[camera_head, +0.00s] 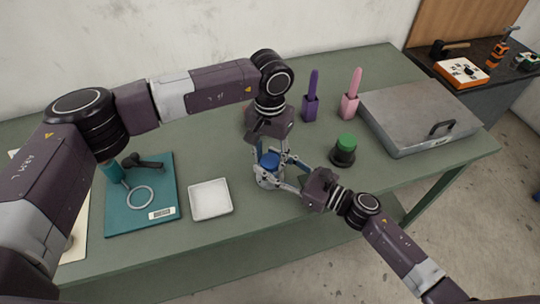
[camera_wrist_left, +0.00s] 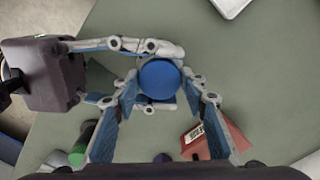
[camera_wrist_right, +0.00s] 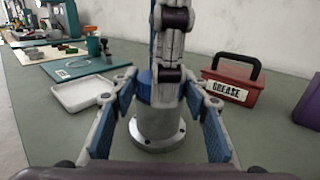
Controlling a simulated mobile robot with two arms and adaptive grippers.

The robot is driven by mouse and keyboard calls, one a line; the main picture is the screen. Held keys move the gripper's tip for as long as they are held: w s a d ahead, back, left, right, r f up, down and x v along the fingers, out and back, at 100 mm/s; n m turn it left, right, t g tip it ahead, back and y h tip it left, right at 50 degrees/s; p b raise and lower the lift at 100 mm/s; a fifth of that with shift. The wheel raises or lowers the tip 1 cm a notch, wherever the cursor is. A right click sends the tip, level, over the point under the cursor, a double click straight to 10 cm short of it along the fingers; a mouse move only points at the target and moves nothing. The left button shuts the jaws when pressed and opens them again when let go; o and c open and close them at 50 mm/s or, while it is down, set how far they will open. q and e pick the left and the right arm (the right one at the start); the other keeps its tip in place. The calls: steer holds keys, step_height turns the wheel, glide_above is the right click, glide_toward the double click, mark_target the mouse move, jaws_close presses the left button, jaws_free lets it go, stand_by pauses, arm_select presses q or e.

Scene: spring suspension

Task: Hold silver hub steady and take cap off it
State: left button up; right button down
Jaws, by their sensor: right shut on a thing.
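The silver hub (camera_wrist_right: 157,130) stands upright on the green table, with its round flange on the tabletop. The blue cap (camera_wrist_left: 160,80) sits on top of it; it also shows in the head view (camera_head: 268,160). My right gripper (camera_wrist_right: 158,100) comes in from the side and is shut on the hub, one finger on each side. My left gripper (camera_wrist_left: 160,78) points down from above, its fingers open on both sides of the cap. In the right wrist view a left finger covers part of the cap and hub.
A white tray (camera_head: 210,199) and a teal mat (camera_head: 115,205) lie to the left. A red grease box (camera_wrist_right: 232,91) stands behind the hub, mostly hidden in the head view. A dark pot with a green top (camera_head: 345,148), two upright bottles and a grey case (camera_head: 415,115) stand right.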

arm_select(q)
steer(key=c, duration=0.7)
steer(key=shift+n, duration=1.7)
steer(key=shift+c, duration=0.2)
steer(key=o, duration=1.3)
steer(key=shift+r, duration=0.1)
